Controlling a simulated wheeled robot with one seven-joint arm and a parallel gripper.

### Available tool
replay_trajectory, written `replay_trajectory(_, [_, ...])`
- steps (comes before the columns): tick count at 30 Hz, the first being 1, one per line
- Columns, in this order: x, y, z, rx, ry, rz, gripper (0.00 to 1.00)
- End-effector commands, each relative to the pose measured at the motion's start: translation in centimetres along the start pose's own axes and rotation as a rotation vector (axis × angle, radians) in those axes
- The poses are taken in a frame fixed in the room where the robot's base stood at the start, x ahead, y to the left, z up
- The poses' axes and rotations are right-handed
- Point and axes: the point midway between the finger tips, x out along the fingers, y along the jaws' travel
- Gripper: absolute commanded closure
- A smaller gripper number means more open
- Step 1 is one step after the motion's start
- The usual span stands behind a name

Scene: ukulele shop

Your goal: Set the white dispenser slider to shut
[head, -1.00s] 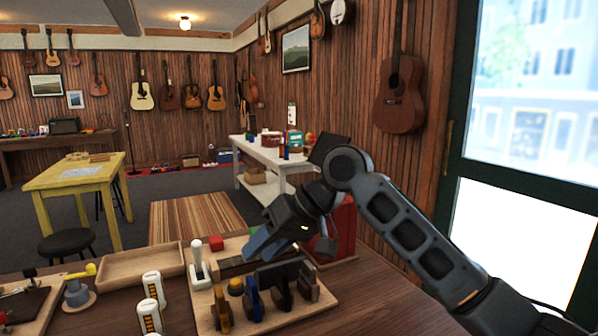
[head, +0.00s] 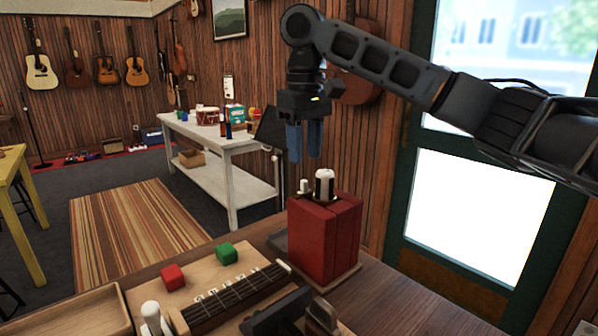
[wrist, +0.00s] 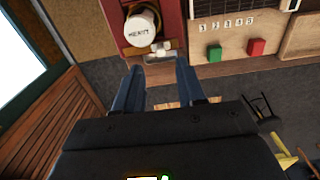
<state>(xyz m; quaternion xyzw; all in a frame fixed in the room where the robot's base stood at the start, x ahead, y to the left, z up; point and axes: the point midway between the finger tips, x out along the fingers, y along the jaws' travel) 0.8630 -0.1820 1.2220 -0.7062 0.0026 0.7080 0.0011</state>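A red dispenser box (head: 322,238) stands on the counter. On its top are a white cylinder with a dark stripe (head: 324,184) and a small white slider knob (head: 304,186). In the wrist view, the cylinder's round lettered cap (wrist: 141,27) is at top centre, with the white slider knob (wrist: 160,47) just below it on a pale metal strip. My gripper (head: 303,158) points down above the knob, apart from it. Its blue fingers are spread and empty; in the wrist view the knob lies just beyond the gap between the fingertips (wrist: 159,66).
A wooden board with a red block (head: 173,276), a green block (head: 226,252) and a fretted neck (head: 235,298) lies left of the box. A white lever (head: 151,315) stands at the front left. The glass door (head: 480,215) is at right.

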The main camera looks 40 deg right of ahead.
Motion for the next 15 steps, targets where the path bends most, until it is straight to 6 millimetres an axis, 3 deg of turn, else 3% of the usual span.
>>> replay_trajectory(9, [4.6,-0.1,0.0,-0.001,0.000,-0.002,0.61])
replay_trajectory(15, [5.8,-0.1,0.0,-0.002,0.002,-0.002,0.61])
